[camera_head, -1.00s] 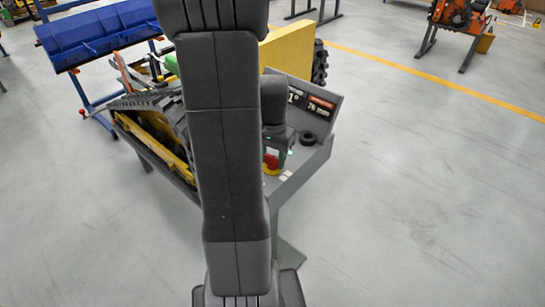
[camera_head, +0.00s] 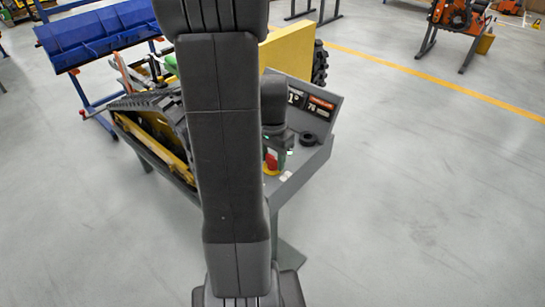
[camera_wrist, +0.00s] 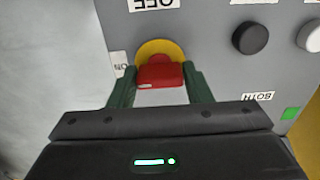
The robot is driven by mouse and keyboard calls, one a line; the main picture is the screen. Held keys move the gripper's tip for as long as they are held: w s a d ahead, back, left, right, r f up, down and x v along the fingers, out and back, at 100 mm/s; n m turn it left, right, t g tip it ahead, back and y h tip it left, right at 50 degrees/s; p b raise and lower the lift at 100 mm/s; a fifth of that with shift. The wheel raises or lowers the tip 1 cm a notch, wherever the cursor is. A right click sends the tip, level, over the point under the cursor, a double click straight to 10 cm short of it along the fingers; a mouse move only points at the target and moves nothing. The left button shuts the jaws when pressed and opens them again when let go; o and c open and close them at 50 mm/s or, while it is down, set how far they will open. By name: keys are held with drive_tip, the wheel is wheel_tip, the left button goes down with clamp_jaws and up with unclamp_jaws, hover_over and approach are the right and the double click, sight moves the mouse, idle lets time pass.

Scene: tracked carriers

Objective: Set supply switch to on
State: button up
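The supply switch is a red handle (camera_wrist: 160,76) on a round yellow plate (camera_wrist: 157,50), set in the grey panel in the wrist view. An OFF label (camera_wrist: 153,4) is above it and an ON label (camera_wrist: 119,64) is to its left. My gripper (camera_wrist: 160,85) has its two green fingers one on each side of the red handle, with very little gap. They look open around it; firm contact cannot be made out. In the head view the red and yellow switch (camera_head: 270,163) is partly hidden by my gripper (camera_head: 276,158).
A black knob (camera_wrist: 250,38), a pale knob (camera_wrist: 311,36), a BOTH label (camera_wrist: 257,96) and a green patch (camera_wrist: 290,113) are right of the switch. The panel is on a grey stand (camera_head: 300,178) beside yellow and black machinery (camera_head: 155,130).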

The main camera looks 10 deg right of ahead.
sight(272, 156)
drive_tip(key=o, duration=0.3)
wheel_tip(272, 156, up, 14)
idle(0.5)
drive_tip(key=shift+f, duration=0.2)
wheel_tip(272, 156, down, 14)
drive_tip(key=shift+r, duration=0.15)
idle(0.4)
